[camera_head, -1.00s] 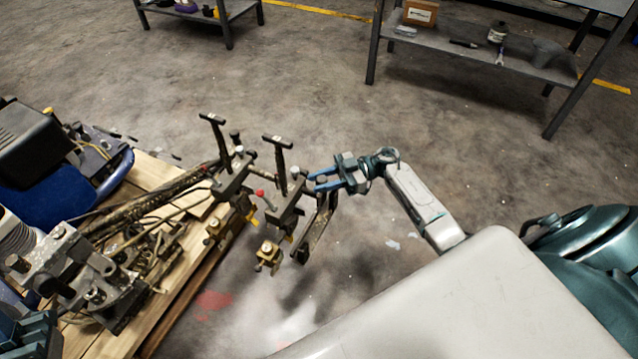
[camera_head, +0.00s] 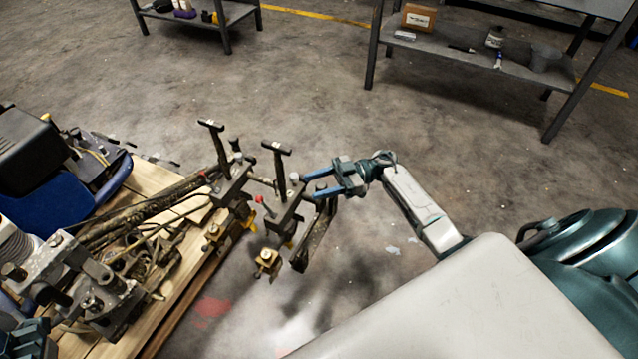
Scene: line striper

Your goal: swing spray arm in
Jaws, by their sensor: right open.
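The spray arm (camera_head: 288,206) is a dark, worn metal assembly sticking out to the right of the line striper (camera_head: 85,285). It carries upright T-handles, a red-tipped lever, brass-coloured spray parts (camera_head: 267,260) and a hanging flat bar (camera_head: 316,238). My right gripper (camera_head: 310,186) comes in from the right with blue fingers spread apart. Its fingertips are close beside the outer clamp block and pale knob of the spray arm; I cannot tell whether they touch. My left gripper is not seen; only a teal part of mine shows at the lower left corner.
The striper rests on a wooden pallet (camera_head: 178,302) at the left. A grey shelf (camera_head: 470,62) with a small cardboard box (camera_head: 418,17) stands at the back right, another shelf (camera_head: 207,20) at the back left. The concrete floor between is clear.

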